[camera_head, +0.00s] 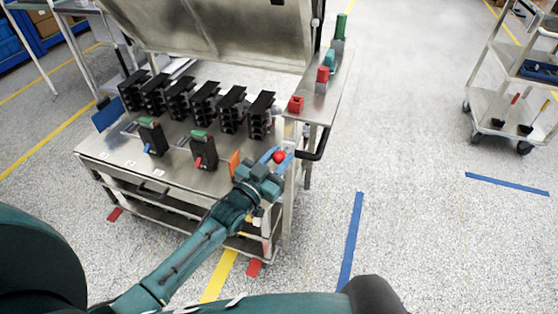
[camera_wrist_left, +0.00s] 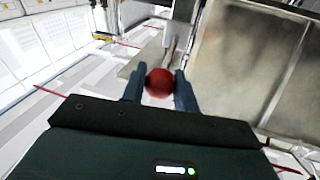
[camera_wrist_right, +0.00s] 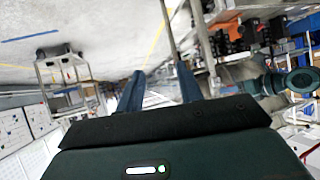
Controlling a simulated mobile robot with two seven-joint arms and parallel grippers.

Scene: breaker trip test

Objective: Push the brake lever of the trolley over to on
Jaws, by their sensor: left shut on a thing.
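The trolley (camera_head: 150,180) is a metal bench on legs. The brake lever's red ball knob (camera_head: 279,157) is at its right front corner, and it also shows in the left wrist view (camera_wrist_left: 159,83). My left gripper (camera_head: 274,156) is shut on this knob, one finger on each side. A thin shaft (camera_wrist_left: 171,42) shows beyond the knob in the left wrist view; the rest of the lever is hidden. My right gripper (camera_wrist_right: 158,82) is open and empty in the right wrist view, away from the knob.
Black breakers (camera_head: 205,103) stand in a row on the trolley's top. A side shelf (camera_head: 325,95) holds red, teal and green pieces. A black handle (camera_head: 314,150) juts out near my left gripper. A second cart (camera_head: 490,105) stands at the right, with clear floor between.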

